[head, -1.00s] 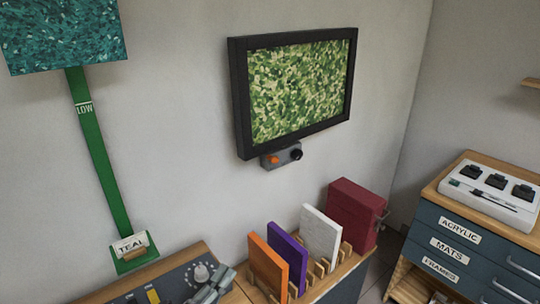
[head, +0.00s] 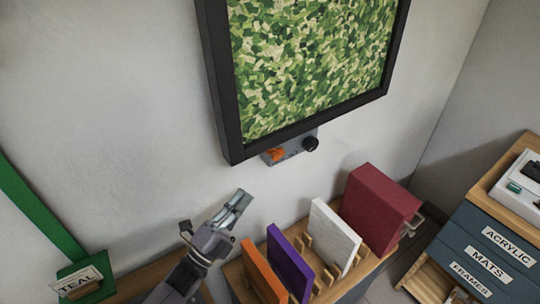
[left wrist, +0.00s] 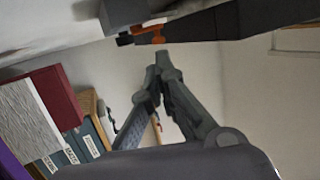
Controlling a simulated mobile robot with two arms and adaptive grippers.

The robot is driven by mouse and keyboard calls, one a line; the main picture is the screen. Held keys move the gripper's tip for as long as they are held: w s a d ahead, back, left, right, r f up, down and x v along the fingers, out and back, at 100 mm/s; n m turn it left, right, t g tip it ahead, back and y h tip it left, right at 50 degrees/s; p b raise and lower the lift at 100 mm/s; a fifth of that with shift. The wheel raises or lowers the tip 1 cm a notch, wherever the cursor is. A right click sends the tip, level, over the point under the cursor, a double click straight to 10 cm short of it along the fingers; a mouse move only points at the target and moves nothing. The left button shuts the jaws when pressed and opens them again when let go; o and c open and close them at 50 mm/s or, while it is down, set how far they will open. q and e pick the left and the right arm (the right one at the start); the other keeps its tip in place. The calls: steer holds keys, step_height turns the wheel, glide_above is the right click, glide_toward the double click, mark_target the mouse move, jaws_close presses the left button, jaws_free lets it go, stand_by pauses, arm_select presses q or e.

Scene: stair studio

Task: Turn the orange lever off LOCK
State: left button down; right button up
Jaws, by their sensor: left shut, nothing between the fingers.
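The orange lever (head: 275,154) is on a small grey box (head: 297,148) under the lower edge of a black-framed green picture (head: 312,60) on the wall. A black knob (head: 311,143) is on the same box. In the left wrist view the orange lever (left wrist: 158,38) shows near the top, just beyond the fingertips and apart from them. My left gripper (head: 243,196) is below and left of the lever in the head view. It is shut and empty, with its fingertips together in the left wrist view (left wrist: 160,60). Any LOCK marking is too small to read. My right gripper is out of view.
Below the box, a wooden rack holds an orange panel (head: 262,270), a purple panel (head: 290,262), a white panel (head: 335,236) and a dark red box (head: 380,208). A green strip with a TEAL label (head: 76,281) is at the left. The wall around the lever is clear.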

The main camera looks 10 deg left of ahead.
mark_target(274, 158)
arm_select(q)
steer(key=p+x, duration=0.3)
steer(key=x, duration=0.6)
steer(key=shift+s+r+p, duration=0.15)
steer(key=shift+r+p, duration=0.05)
steer(key=shift+p, duration=0.1)
steer(key=shift+w+d+r, duration=0.1)
steer(key=shift+w+d, duration=0.1)
steer(key=shift+w, duration=0.2)
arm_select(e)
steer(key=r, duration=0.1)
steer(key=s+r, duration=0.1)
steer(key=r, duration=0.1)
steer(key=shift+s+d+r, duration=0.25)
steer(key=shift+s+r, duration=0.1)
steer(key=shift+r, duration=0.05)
arm_select(q)
steer(key=shift+r, duration=0.2)
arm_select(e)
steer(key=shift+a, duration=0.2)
